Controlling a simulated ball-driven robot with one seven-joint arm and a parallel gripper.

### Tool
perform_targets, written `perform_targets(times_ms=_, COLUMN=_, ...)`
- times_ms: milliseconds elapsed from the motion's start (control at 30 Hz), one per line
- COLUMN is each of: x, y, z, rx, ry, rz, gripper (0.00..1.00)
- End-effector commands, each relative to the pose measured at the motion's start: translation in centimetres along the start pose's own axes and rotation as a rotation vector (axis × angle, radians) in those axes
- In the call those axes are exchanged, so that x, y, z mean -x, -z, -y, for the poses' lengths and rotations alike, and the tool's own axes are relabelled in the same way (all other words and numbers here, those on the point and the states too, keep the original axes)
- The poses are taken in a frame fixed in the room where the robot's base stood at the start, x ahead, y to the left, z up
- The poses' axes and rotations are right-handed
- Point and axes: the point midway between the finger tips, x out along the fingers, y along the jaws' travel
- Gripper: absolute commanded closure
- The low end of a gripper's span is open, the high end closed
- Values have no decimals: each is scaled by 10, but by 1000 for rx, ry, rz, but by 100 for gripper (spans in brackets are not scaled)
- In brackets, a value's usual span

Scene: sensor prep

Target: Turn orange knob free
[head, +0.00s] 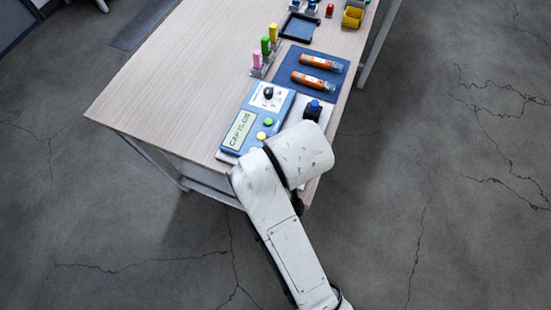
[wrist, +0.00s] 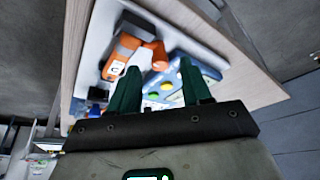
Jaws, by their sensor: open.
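In the wrist view an orange part, likely the orange knob (wrist: 156,54), juts from an orange-and-white body (wrist: 123,54) on a light plate (wrist: 100,22). My gripper (wrist: 158,78) is open, its two dark green fingers spread and nothing held between them. The orange part shows beyond and between the fingertips; I cannot tell whether they touch it. In the head view my white arm hides the gripper and the orange part.
A blue device (head: 236,133) with a display, black dial and buttons lies beside my arm. A black part with a blue top (head: 313,109) stands near the table edge. Orange tubes (head: 315,81) lie on a blue mat (head: 333,55). The table's left side (head: 165,70) is clear.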

Motion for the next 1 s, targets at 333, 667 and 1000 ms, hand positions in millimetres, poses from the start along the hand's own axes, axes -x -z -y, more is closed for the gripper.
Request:
perform_targets(times_ms=333, x=-15, y=0, z=0, rx=0, ry=0, rz=0, gripper=52)
perform_targets(times_ms=667, x=-15, y=0, z=0, rx=0, ry=0, rz=0, gripper=70)
perform_targets(times_ms=1000, x=-15, y=0, z=0, rx=0, ry=0, rz=0, gripper=100)
